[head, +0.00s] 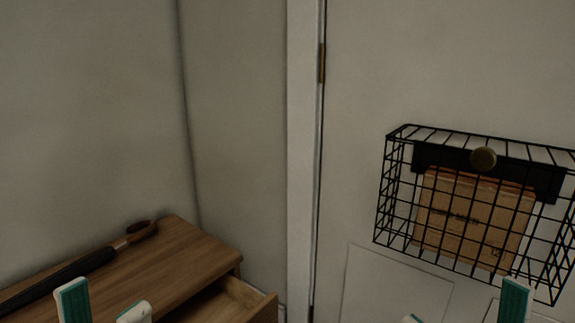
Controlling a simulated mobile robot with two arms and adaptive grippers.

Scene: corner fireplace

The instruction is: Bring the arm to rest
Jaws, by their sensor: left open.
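My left gripper (103,306) shows at the bottom left, in front of a wooden cabinet. Only its pale fingertips with teal pads show; they stand apart with nothing between them, so it is open. My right gripper (463,309) shows at the bottom right, in front of the white door, below the wire basket. Its two fingertips are also apart and nothing shows between them. The rest of both grippers and both arms is below the picture edge.
The wooden cabinet (180,247) has a drawer (243,296) pulled open. A dark umbrella (80,265) with a curved handle lies on its top. A black wire basket (392,190) holding a cardboard box (460,215) is at the white door (355,110).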

